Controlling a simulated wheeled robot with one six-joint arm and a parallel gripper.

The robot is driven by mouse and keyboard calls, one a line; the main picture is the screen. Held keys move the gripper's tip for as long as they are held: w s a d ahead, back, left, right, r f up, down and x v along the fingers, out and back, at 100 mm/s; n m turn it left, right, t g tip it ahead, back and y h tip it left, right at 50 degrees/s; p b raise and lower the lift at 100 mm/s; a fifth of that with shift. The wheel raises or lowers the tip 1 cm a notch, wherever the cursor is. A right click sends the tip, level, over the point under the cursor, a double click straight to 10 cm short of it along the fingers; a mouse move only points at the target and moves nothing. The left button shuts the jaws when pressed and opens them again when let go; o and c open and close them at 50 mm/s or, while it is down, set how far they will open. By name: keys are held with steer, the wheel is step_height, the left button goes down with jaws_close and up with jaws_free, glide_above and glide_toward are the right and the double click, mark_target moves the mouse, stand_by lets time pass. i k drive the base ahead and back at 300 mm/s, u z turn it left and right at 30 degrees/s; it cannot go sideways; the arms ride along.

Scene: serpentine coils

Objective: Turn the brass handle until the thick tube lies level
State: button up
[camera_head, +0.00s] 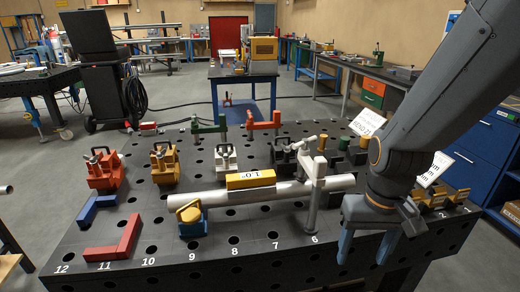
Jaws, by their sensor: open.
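The thick tube (218,197) is a pale metal pipe lying across the table, its left end lower in the picture than its right. A blue support with a brass-coloured handle (188,213) stands at its left end. A yellow block with a number label (250,180) sits on the tube; the reading is too small to be sure of. A grey clamp post (312,200) stands across the tube near its right end. My gripper (364,246) is open and empty, pointing down near the table's front edge, right of the post and well apart from the brass handle.
The dark perforated table (150,262) has numbered holes along its front. Red and blue angle pieces (112,244) lie at left. Orange, yellow and white clamps (165,163) stand behind the tube. Yellow-tipped parts and white cards are at right. The front strip left of my gripper is mostly clear.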

mark_target(187, 216)
steer(key=u, duration=2.9)
steer(key=k, duration=0.9)
steer(key=z, duration=1.5)
steer(key=i, duration=0.5)
steer(key=u, duration=0.05)
